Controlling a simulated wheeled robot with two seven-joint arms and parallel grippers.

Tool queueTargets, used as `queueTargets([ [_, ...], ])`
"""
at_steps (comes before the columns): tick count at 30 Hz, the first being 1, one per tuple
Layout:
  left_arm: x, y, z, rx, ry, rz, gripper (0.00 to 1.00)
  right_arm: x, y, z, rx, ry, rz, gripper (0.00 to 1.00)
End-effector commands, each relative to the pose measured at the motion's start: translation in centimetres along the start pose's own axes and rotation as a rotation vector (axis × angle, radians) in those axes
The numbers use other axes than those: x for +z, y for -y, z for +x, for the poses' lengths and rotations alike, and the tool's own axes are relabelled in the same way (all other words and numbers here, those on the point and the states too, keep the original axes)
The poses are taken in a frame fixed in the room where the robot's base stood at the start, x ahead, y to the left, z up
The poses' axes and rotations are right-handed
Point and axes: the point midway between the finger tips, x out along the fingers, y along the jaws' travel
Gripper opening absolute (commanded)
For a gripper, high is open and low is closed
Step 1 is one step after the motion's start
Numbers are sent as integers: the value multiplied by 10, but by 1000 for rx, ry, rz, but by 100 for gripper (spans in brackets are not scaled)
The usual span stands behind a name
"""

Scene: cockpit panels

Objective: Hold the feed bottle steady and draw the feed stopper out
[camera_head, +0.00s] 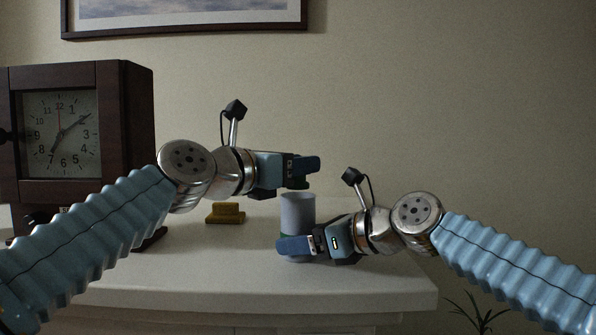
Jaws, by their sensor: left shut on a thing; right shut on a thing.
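The feed bottle (298,212), a pale grey-blue cylinder, stands upright on the white tabletop near the middle of the head view. My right gripper (296,245) is shut around its lower part and hides some of it. My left gripper (302,172) is level, just above the bottle's top, and is shut on the feed stopper. Only a small dark green bit of the stopper (298,183) shows below the fingers. Its lower end is just over the bottle's rim; I cannot tell whether any of it is still inside.
A dark wooden clock (128,130) stands at the left, behind my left arm. A small yellow block (226,213) lies on the white table (200,275), left of the bottle. A framed picture (185,15) hangs on the wall. The table's right edge is near my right arm.

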Motion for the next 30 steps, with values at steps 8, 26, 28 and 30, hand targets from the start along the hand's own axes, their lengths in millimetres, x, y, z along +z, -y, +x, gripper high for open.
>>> queueTargets([
  [8, 27, 0, 0, 0, 2, 2, 4, 0, 0, 0, 0, 0, 0, 50],
  [26, 53, 0, 0, 1, -1, 0, 4, 0, 0, 0, 0, 0, 0, 50],
  [28, 53, 0, 0, 1, -1, 0, 4, 0, 0, 0, 0, 0, 0, 78],
  [30, 53, 0, 0, 1, -1, 0, 4, 0, 0, 0, 0, 0, 0, 89],
])
